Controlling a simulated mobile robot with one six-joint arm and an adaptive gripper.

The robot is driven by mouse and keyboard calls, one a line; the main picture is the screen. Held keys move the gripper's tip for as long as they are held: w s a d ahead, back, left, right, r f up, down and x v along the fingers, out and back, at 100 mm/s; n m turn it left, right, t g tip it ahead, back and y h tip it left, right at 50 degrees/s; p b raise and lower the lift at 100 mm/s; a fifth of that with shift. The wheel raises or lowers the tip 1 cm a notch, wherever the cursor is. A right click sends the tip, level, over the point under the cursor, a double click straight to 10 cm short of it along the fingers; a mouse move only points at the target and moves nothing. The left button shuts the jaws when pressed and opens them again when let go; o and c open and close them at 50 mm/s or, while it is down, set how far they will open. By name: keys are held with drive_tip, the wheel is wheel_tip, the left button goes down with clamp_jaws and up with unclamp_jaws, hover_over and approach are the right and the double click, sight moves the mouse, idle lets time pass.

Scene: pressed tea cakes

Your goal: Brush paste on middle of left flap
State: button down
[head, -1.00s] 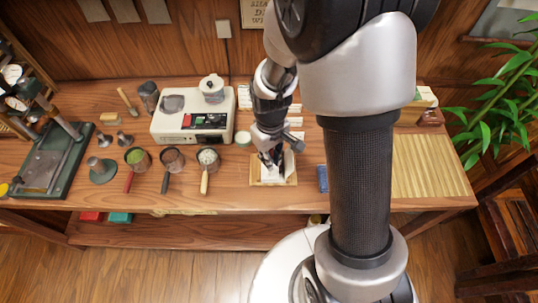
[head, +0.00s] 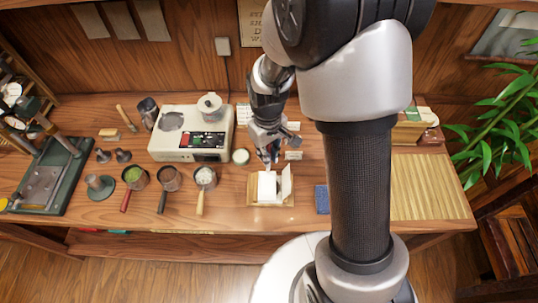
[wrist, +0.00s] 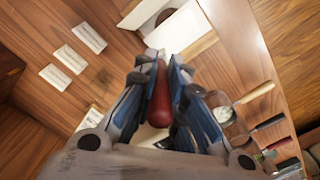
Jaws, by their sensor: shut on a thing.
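My gripper (head: 268,153) is at the back edge of the wooden tray (head: 285,203) in the head view. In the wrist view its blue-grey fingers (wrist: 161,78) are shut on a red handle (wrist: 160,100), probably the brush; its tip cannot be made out. White wrapping paper (head: 267,187) lies on the tray, and one flap (head: 287,182) stands up on its right side.
A small pale-lidded jar (head: 241,156) stands left of the gripper. Several handled cups (head: 205,177) stand further left, before a white machine (head: 187,118). A blue pad (head: 321,199) lies right of the tray, and a slatted mat (head: 425,187) further right.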

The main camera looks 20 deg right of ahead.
drive_tip(key=shift+w+r+p, duration=0.25)
drive_tip(key=shift+r+p, duration=0.3)
drive_tip(key=shift+r, duration=0.35)
drive_tip(key=shift+r+p, duration=1.15)
drive_tip(key=shift+r, duration=0.35)
drive_tip(key=shift+s, duration=0.1)
